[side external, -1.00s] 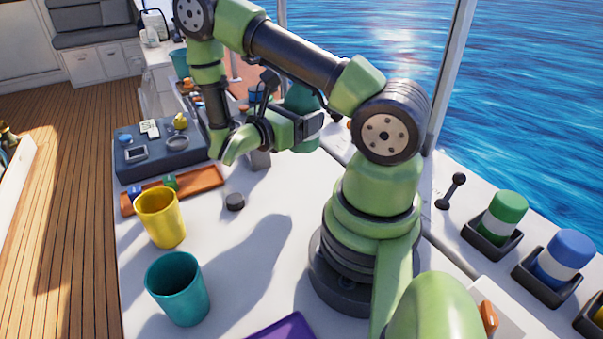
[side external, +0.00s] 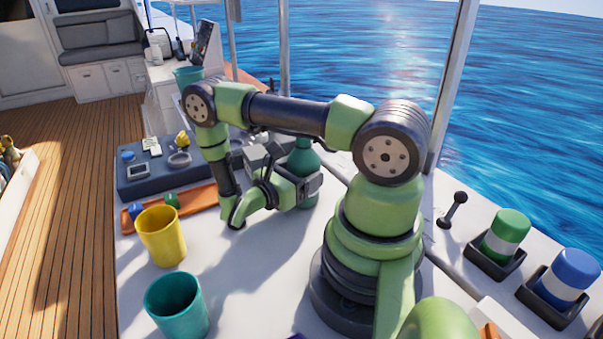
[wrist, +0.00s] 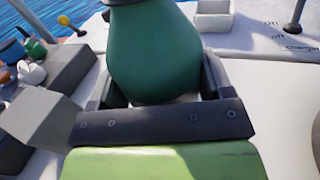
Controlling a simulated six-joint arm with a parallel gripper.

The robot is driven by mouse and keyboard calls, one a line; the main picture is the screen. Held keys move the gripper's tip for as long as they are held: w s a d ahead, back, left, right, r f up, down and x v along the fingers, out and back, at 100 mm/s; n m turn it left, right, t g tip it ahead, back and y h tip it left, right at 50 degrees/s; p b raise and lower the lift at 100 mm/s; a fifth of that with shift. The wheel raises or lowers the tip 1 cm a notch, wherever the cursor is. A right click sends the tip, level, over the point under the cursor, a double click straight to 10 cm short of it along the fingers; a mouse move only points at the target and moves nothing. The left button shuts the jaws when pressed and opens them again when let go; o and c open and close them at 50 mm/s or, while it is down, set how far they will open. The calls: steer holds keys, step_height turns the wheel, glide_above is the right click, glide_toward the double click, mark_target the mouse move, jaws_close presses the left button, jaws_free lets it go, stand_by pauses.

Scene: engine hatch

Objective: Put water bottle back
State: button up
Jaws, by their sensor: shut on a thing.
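The water bottle is a dark green, round-shouldered bottle (side external: 303,160). It stands roughly upright at the far side of the white counter, behind my arm. My gripper (side external: 312,186) is shut around its body. In the wrist view the bottle (wrist: 155,55) fills the space between the two dark fingers of my gripper (wrist: 160,85); its top is cut off by the frame edge. The bottle's base is low, near the counter, but I cannot tell whether it touches.
Grey blocks (side external: 256,157) stand just left of the bottle; one shows in the wrist view (wrist: 40,118). A yellow cup (side external: 160,237) and teal cup (side external: 177,308) are front left. An orange tray (side external: 198,198) and dark box (side external: 135,183) lie behind them. Holders with green (side external: 505,238) and blue (side external: 566,267) containers are right.

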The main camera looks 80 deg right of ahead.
steer(key=o, duration=1.1)
steer(key=shift+f, duration=0.15)
steer(key=shift+w+a, duration=0.25)
steer(key=shift+a, duration=0.05)
steer(key=v, duration=0.6)
steer(key=shift+w+a, duration=0.15)
steer(key=shift+a, duration=0.2)
